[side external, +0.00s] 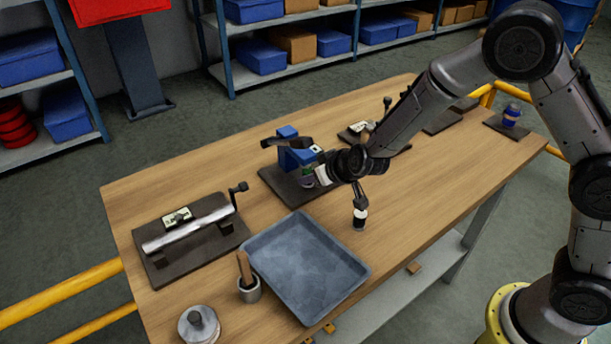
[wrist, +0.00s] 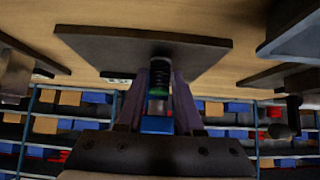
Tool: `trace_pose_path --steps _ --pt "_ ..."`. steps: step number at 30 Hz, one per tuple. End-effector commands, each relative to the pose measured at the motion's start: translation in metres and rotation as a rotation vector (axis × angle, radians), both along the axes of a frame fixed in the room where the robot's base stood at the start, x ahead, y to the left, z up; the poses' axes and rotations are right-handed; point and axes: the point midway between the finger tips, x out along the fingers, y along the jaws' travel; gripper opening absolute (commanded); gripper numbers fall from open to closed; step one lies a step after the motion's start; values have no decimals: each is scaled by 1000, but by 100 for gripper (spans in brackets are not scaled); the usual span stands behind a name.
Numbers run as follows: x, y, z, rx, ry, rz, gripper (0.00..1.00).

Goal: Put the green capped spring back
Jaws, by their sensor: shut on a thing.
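In the side view my gripper (side external: 310,177) points left at the blue stand (side external: 288,150), and the spring is mostly hidden there. The blue stand rises from a dark base plate (side external: 277,186), which also shows in the wrist view (wrist: 110,45). Whether the spring touches the stand or its plate cannot be told.
A grey tray (side external: 305,265) lies in front of the stand. A dark board with a silver rod (side external: 190,235) is at left. A cup with a wooden handle (side external: 248,288) and a round metal part (side external: 198,324) stand near the front. A blue jar (side external: 511,115) is far right.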

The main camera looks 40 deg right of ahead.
Motion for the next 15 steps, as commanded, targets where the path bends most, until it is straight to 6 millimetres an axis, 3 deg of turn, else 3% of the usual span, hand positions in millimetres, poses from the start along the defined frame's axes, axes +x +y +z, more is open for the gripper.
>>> trace_pose_path --steps 15 --pt "-24 0 0 0 0 1 0"
